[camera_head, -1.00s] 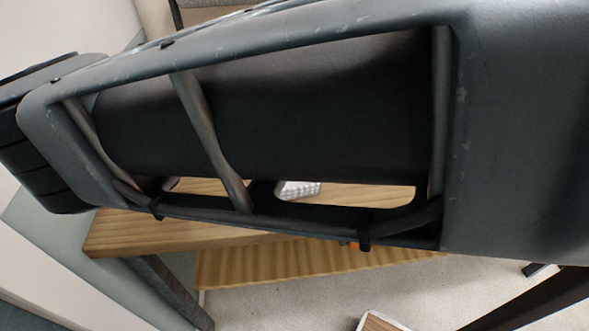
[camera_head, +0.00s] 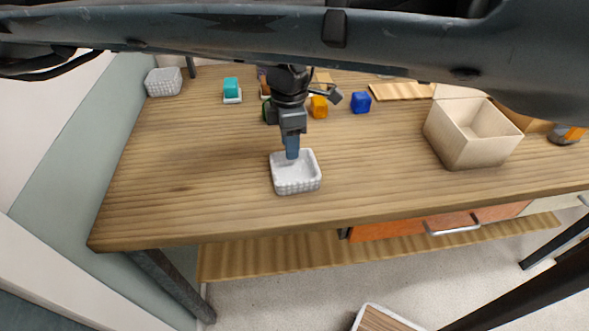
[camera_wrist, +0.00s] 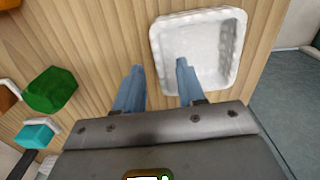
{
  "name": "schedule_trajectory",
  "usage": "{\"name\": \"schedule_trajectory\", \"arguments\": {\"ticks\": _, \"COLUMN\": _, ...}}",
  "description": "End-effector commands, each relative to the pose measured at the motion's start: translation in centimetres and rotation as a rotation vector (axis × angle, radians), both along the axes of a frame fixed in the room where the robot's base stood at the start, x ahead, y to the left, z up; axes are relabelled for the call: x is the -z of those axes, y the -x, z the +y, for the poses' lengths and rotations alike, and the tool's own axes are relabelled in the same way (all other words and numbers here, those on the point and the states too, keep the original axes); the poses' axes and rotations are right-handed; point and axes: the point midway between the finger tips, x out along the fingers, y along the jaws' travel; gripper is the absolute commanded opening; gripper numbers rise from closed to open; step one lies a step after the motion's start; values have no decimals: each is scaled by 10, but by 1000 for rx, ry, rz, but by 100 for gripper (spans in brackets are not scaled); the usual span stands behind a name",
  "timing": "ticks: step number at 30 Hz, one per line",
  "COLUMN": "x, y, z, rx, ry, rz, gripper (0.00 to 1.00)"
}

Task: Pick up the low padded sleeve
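A low white tray-like piece with quilted, padded-looking walls (camera_head: 297,186) sits on the wooden table near its front edge; I take it for the low padded sleeve. It also shows in the wrist view (camera_wrist: 213,62), open side up and empty. My gripper (camera_head: 291,155) points down at its back wall. In the wrist view my gripper (camera_wrist: 160,65) is open with nothing held. One blue finger overlaps the tray's inside, the other is over bare wood outside it, so one wall lies between them. I cannot tell how high the fingertips are.
A taller grey-white quilted basket (camera_head: 163,82) stands at the back left. A teal block (camera_head: 231,85), an orange block (camera_head: 319,107) and a blue block (camera_head: 361,102) stand farther back. An open beige box (camera_head: 470,135) is at right. The table left of the tray is clear.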

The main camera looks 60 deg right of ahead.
Motion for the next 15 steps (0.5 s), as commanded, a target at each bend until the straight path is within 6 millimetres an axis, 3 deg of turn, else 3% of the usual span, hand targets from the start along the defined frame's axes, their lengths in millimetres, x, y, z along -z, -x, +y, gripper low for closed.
{"name": "schedule_trajectory", "arguments": {"ticks": 4, "x": 13, "y": 0, "z": -1, "rx": 2, "ry": 1, "rz": 1, "gripper": 39}}
{"name": "schedule_trajectory", "arguments": {"ticks": 11, "x": 15, "y": 0, "z": -1, "rx": 2, "ry": 1, "rz": 0, "gripper": 39}}
{"name": "schedule_trajectory", "arguments": {"ticks": 15, "x": 15, "y": 0, "z": -1, "rx": 2, "ry": 2, "rz": 1, "gripper": 28}}
